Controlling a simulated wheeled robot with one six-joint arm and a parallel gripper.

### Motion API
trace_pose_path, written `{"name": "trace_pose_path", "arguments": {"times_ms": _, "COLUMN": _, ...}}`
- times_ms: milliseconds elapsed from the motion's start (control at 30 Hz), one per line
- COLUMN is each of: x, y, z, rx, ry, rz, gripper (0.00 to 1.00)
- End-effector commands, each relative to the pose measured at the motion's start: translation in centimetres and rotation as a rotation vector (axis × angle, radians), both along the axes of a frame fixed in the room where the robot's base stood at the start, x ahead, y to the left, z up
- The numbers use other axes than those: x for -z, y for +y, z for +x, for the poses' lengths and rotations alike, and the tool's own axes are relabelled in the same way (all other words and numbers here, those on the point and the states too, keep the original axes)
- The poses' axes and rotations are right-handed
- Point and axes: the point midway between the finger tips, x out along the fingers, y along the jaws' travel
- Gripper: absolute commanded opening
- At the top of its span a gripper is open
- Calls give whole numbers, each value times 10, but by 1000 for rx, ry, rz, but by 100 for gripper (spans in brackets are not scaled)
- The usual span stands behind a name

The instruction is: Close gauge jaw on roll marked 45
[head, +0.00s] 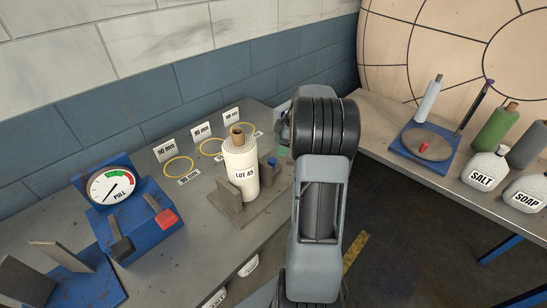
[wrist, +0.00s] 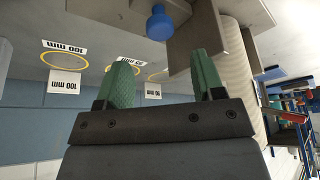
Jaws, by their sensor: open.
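A cream roll (head: 241,169) with a brown core, labelled LOT 45, stands upright on a grey gauge base (head: 236,219). An upright grey plate (head: 229,200) is at its left, and a jaw plate (head: 266,172) with a blue knob (head: 272,161) is at its right. In the wrist view the blue knob (wrist: 159,24), the grey jaw plate (wrist: 196,36) and the pale roll (wrist: 238,65) show beyond my fingers. My gripper (wrist: 161,60) is open and empty, its green fingers apart and short of the knob. In the head view my arm mostly hides it.
Yellow rings (head: 179,166) with size cards (head: 166,151) lie behind the roll. A blue pull gauge (head: 112,188) with a red handle (head: 165,218) stands left. On the right table are a blue stand (head: 424,146), coloured rolls (head: 496,127) and SALT (head: 484,171) and SOAP containers.

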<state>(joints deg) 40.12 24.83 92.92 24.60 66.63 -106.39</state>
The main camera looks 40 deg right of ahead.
Motion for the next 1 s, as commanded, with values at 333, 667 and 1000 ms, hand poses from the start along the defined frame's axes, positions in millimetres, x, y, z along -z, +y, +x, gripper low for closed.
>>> {"name": "trace_pose_path", "arguments": {"times_ms": 333, "x": 50, "y": 16, "z": 11, "rx": 2, "ry": 3, "rz": 1, "gripper": 62}}
{"name": "trace_pose_path", "arguments": {"times_ms": 667, "x": 66, "y": 21, "z": 14, "rx": 5, "ry": 1, "rz": -1, "gripper": 62}}
{"name": "trace_pose_path", "arguments": {"times_ms": 1000, "x": 66, "y": 21, "z": 14, "rx": 5, "ry": 1, "rz": -1, "gripper": 52}}
